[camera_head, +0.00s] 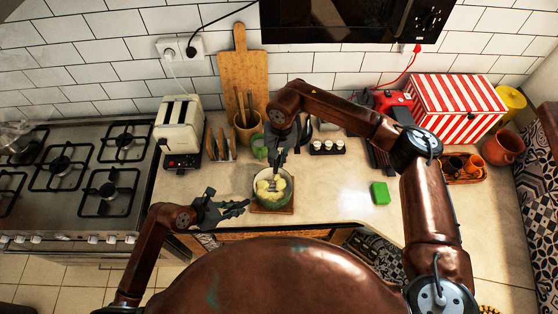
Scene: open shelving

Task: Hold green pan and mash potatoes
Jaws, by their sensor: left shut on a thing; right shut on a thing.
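The green pan (259,203) stands on a small wooden board (287,210) near the counter's front edge. Pale yellow potatoes (264,185) lie inside it. My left gripper (240,207) is at the pan's left side, shut on the pan, apparently by its handle, which the fingers mostly hide. My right gripper (277,158) is above the pan, pointing down and shut on the masher (275,180). The masher's lower end reaches down into the pan among the potatoes. Its grip is hidden by the dark fingers.
A toaster (178,127) and gas stove (75,170) are left. A utensil pot (247,127) and cutting board (241,72) stand behind. A green sponge (380,193) lies on clear counter to the right. A striped box (455,108) stands far right.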

